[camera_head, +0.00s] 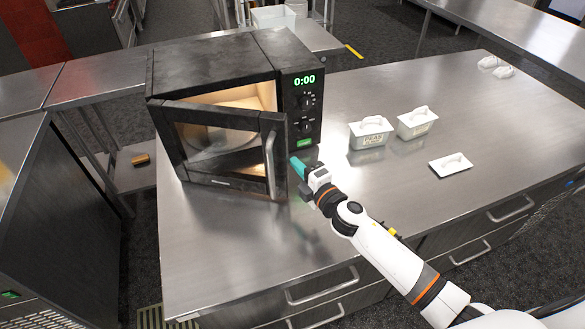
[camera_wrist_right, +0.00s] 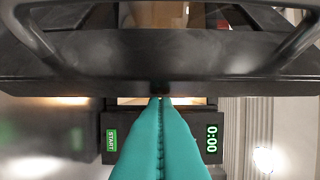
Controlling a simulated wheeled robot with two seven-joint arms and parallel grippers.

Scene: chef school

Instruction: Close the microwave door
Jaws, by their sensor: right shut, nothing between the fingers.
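The black microwave (camera_head: 222,65) stands on the steel counter, its inside lit. Its door (camera_head: 219,150) is part open, hinged at the left, with the handle (camera_head: 270,160) on its free right edge. My right gripper (camera_head: 297,165) has teal fingers, shut and empty, just right of the door's free edge. In the right wrist view the shut fingertips (camera_wrist_right: 160,100) point at the door's dark edge (camera_wrist_right: 158,88), with the handle (camera_wrist_right: 290,40) above. I cannot tell whether they touch the door. The control panel (camera_head: 304,105) reads 0:00. My left gripper is not in view.
Two white lidded containers (camera_head: 371,132) (camera_head: 417,122) and a loose white lid (camera_head: 451,164) lie on the counter (camera_head: 335,215) to the right. The counter in front of the door is clear. A dark cabinet (camera_head: 70,220) stands at the left.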

